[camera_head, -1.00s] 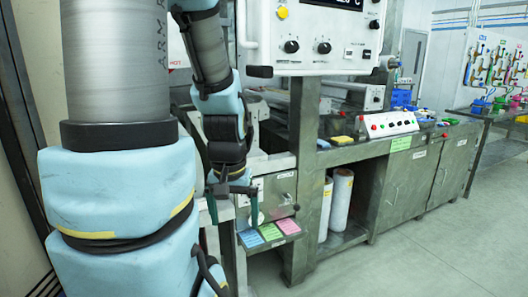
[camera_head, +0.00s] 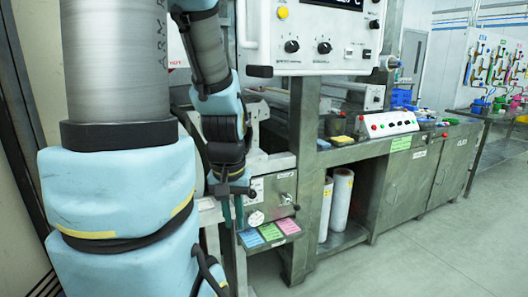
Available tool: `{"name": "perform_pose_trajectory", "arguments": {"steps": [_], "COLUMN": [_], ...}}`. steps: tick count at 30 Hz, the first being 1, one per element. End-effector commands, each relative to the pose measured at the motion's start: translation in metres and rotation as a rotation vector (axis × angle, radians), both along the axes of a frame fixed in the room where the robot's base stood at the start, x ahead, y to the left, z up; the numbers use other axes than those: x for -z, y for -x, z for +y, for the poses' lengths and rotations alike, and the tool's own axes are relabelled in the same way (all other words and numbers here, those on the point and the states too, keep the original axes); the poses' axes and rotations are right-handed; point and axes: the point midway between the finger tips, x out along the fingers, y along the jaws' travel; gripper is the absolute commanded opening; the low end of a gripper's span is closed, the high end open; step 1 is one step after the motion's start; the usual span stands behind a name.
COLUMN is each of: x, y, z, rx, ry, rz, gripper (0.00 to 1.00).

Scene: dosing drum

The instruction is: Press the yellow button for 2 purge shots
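A round yellow button (camera_head: 282,13) is on the upper left of the white control panel (camera_head: 270,50), above two black knobs. My gripper (camera_head: 232,222) is well below and left of this button, in front of a small metal panel (camera_head: 272,192) with a gauge and a dark knob. Its two dark green fingers point down and are close together, with nothing visible between them. The gripper covers the left part of the small panel. I cannot tell whether it touches that panel.
Blue, green and pink labels (camera_head: 270,232) sit on a ledge below the small panel. A bench box (camera_head: 390,124) with red and green buttons stands to the right. White rolls (camera_head: 341,198) stand under the bench. The floor at right is clear.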

Motion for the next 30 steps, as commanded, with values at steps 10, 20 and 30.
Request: {"name": "perform_pose_trajectory", "arguments": {"steps": [10,20,30], "x": [0.0000,0.0000,0.0000], "y": [-0.0001,-0.0001,0.0000], "z": [0.0000,0.0000,0.0000], "rx": [0.000,0.000,0.000], "ry": [0.000,0.000,0.000], "rz": [0.000,0.000,0.000], "gripper": [0.00,0.00,0.00]}}
